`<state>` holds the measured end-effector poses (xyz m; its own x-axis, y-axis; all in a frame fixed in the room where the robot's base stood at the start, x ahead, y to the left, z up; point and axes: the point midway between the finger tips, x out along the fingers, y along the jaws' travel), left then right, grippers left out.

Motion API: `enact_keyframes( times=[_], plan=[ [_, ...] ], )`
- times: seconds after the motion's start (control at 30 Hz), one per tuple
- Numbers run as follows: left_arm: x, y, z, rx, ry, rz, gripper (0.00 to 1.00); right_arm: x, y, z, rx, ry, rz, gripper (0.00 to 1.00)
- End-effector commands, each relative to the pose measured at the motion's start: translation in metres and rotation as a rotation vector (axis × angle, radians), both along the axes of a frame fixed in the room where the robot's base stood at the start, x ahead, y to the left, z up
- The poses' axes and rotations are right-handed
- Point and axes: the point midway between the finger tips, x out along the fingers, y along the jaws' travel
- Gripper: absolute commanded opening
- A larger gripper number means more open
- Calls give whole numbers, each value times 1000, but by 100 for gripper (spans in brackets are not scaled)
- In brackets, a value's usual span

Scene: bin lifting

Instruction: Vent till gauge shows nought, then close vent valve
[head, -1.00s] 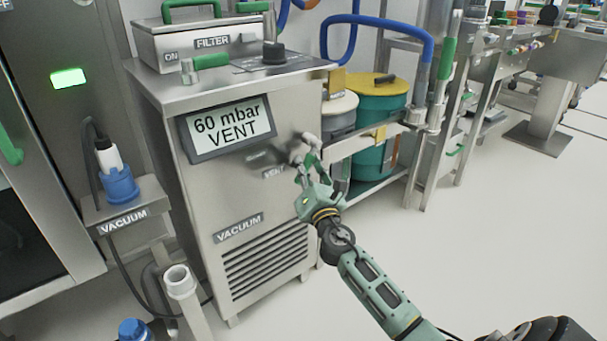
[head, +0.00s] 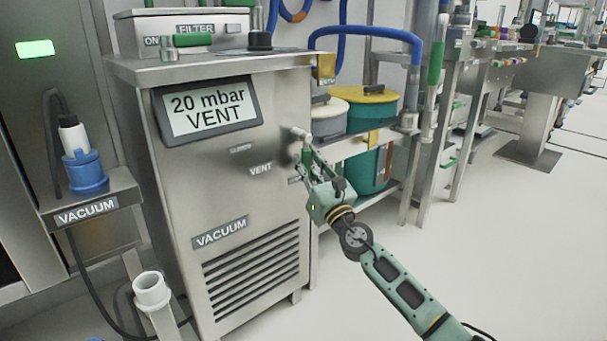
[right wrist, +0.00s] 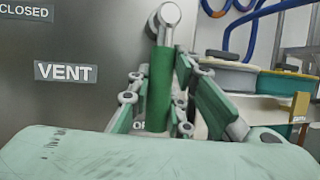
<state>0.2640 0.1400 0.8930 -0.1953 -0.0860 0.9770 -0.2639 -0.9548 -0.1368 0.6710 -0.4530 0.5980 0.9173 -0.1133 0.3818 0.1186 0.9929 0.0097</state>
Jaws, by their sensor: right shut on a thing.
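The gauge display (head: 210,108) on the steel vacuum cabinet reads "20 mbar VENT". The vent valve sits on the cabinet's front, right of the VENT label (head: 260,169). In the right wrist view its green handle (right wrist: 160,88) hangs straight down from a silver pivot, over a partly hidden label starting "OP". A CLOSED label (right wrist: 25,12) is at the upper left, away from the handle. My right gripper (head: 308,168) is shut on the handle, with a finger on either side. My left gripper is not in view.
A shelf with a yellow-lidded teal drum (head: 370,115) and a smaller pale-lidded one (head: 328,113) stands just right of the valve. A vacuum bracket with a blue fitting (head: 83,170) is at the left. Open floor (head: 480,260) lies to the right.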

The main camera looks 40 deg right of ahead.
Motion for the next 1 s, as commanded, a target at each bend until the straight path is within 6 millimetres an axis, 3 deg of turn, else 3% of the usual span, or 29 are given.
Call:
enact_keyframes(
  times=[0.53, 0.57, 0.7, 0.77, 1.0],
  plan=[
    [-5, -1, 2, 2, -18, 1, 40, 1, 0, -2, -34, 4, 2, 0],
    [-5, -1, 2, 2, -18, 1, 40, 1, 0, -2, -34, 4, 2, 19],
    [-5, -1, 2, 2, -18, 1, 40, 0, 0, -2, -32, 3, 1, 32],
    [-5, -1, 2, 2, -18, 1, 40, 0, 0, -1, -29, 3, 1, 37],
    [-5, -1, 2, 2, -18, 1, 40, 0, -1, -1, -26, 0, 1, 37]
  ],
)
